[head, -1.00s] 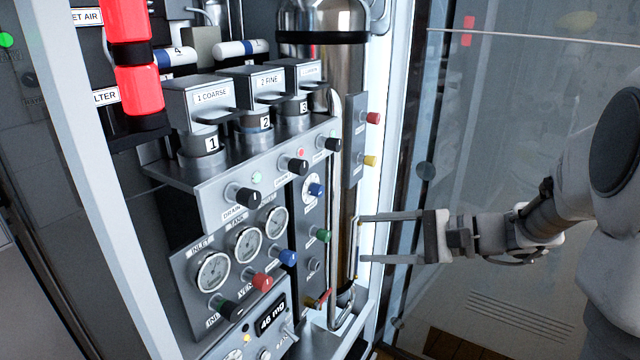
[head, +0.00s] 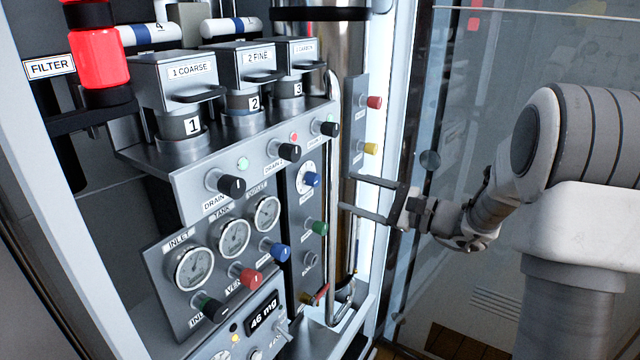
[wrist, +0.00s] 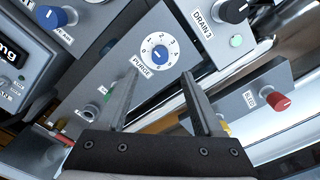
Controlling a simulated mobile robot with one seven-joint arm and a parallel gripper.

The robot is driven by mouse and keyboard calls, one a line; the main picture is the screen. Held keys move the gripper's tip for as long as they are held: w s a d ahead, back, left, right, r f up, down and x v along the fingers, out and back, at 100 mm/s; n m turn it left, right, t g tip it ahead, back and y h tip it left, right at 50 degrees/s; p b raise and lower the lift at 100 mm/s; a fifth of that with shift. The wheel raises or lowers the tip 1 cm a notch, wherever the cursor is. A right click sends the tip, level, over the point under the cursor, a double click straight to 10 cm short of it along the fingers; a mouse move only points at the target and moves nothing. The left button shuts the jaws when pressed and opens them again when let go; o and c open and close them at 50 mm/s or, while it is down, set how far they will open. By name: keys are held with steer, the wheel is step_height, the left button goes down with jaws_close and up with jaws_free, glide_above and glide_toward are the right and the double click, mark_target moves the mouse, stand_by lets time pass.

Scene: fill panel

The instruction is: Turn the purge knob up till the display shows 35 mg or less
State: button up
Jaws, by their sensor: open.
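The purge knob (head: 312,179) is blue and sits on a white numbered dial on the narrow grey panel. In the wrist view the knob (wrist: 160,53), above its PURGE label, lies just beyond and between my fingertips. The display (head: 264,316) reads 46 mg; only its right edge (wrist: 8,52) shows in the wrist view. My gripper (head: 347,192) is open and empty, to the right of the knob and pointing at the panel. Its fingers (wrist: 160,74) appear apart from the knob.
A green knob (head: 319,228) is below the purge knob. A black drain 3 knob (head: 329,129) is above it. A vertical metal pipe (head: 333,230) runs between the panel and my gripper. Red (head: 373,102) and yellow (head: 370,149) knobs stick out at the right.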

mark_target(318, 181)
steer(key=x, duration=0.9)
steer(key=shift+d, duration=0.1)
jaws_close()
